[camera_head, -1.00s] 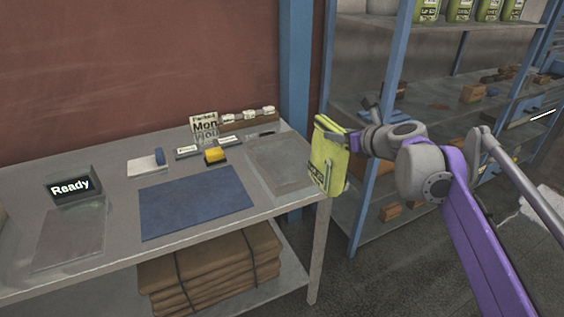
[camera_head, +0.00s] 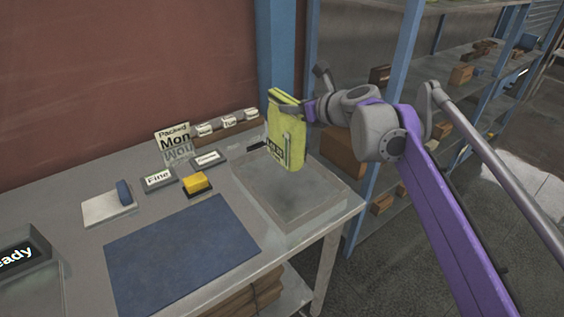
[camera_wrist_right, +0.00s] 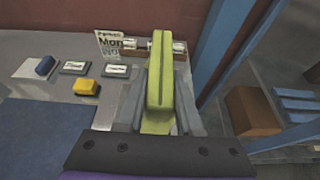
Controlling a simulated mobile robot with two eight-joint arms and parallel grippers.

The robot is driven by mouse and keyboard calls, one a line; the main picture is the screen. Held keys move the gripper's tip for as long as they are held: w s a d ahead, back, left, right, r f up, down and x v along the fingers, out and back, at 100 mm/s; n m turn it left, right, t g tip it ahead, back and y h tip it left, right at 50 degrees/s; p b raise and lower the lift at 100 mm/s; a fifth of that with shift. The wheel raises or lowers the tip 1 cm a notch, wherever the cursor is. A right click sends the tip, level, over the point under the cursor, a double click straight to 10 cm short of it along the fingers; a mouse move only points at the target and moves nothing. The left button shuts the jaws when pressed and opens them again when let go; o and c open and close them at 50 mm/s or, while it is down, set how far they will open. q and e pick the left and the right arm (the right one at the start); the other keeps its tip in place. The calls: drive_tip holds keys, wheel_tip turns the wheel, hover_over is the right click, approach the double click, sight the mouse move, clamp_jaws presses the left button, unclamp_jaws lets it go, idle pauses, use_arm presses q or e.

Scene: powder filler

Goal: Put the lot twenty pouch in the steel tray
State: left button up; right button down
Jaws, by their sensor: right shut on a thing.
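A yellow-green pouch (camera_head: 286,134) with a dark printed label is held upright by my right gripper (camera_head: 306,112). The pouch hangs over the back part of the grey steel tray (camera_head: 290,205) at the right end of the bench. The label is too small to read. In the right wrist view the pouch (camera_wrist_right: 160,75) stands between the two fingers (camera_wrist_right: 158,115), which are closed on it. It hides part of the tray there. My left gripper is not in view.
A blue mat (camera_head: 180,250) lies left of the tray. Nearby are a yellow block (camera_head: 196,182), a "Fine" label plate (camera_head: 158,179), a "Packed Mon" card (camera_head: 174,144), a white pad with a blue piece (camera_head: 108,205) and a "Ready" display (camera_head: 18,258). A blue shelf post (camera_head: 385,130) stands behind my arm.

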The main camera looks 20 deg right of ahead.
sight(294, 124)
drive_tip(key=f, duration=0.4)
drive_tip(key=shift+s+d+f, duration=0.1)
drive_tip(key=shift+s+f, duration=0.2)
drive_tip(key=shift+w+f+b, duration=0.1)
drive_tip(key=shift+f+b, duration=0.4)
drive_tip(key=shift+f, duration=1.6)
drive_tip(key=c, duration=0.6)
unclamp_jaws()
drive_tip(key=shift+f, duration=0.1)
drive_tip(key=shift+o, duration=0.2)
